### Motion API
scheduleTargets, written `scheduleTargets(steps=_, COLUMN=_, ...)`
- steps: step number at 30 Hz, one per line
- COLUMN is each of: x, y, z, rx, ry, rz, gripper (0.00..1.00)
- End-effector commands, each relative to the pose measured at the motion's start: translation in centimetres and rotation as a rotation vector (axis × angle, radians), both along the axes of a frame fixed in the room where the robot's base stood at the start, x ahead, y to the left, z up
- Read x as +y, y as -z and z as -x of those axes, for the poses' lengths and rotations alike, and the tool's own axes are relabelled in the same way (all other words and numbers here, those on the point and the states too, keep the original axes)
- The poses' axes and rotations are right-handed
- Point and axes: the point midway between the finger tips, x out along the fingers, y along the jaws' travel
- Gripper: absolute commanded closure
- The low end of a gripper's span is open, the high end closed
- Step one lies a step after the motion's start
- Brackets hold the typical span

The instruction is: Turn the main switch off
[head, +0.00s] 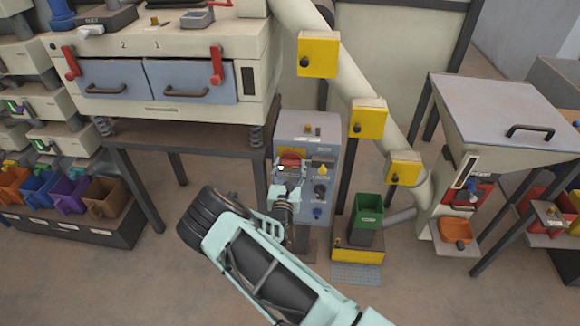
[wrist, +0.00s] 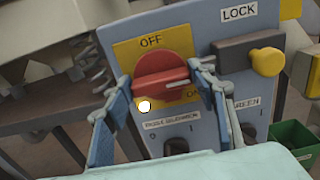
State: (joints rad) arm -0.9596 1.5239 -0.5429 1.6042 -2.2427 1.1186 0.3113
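The main switch is a red rotary knob (wrist: 164,72) on a yellow plate marked OFF at the top and ON at the lower right. A white line on the knob points right, towards ON. In the head view the red knob (head: 290,160) shows near the top of the grey cabinet's front. My gripper (wrist: 152,85) is open, one finger on each side of the knob. The right fingertip is close to the knob's right edge; I cannot tell whether it touches. In the head view my gripper (head: 286,190) is just in front of the panel.
On the grey control cabinet (wrist: 208,30), a yellow-ended lock slider (wrist: 266,61) sits right of the switch, and dark selector knobs (wrist: 176,146) sit below. A green bin (head: 367,215) stands right of the cabinet. A table (head: 190,135) with a sieve machine stands left.

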Motion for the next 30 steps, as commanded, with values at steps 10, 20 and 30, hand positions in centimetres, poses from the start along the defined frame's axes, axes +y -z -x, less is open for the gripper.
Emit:
scheduleTargets(steps=10, x=-0.02, y=0.01, z=0.01, rx=0.0, ry=0.001, rz=0.009, gripper=0.72)
scheduleTargets(steps=20, x=0.09, y=0.08, z=-0.01, rx=0.004, ry=-0.001, rz=0.147, gripper=0.72)
scheduleTargets(steps=30, x=0.22, y=0.13, z=-0.01, rx=0.014, ry=-0.001, rz=0.452, gripper=0.72)
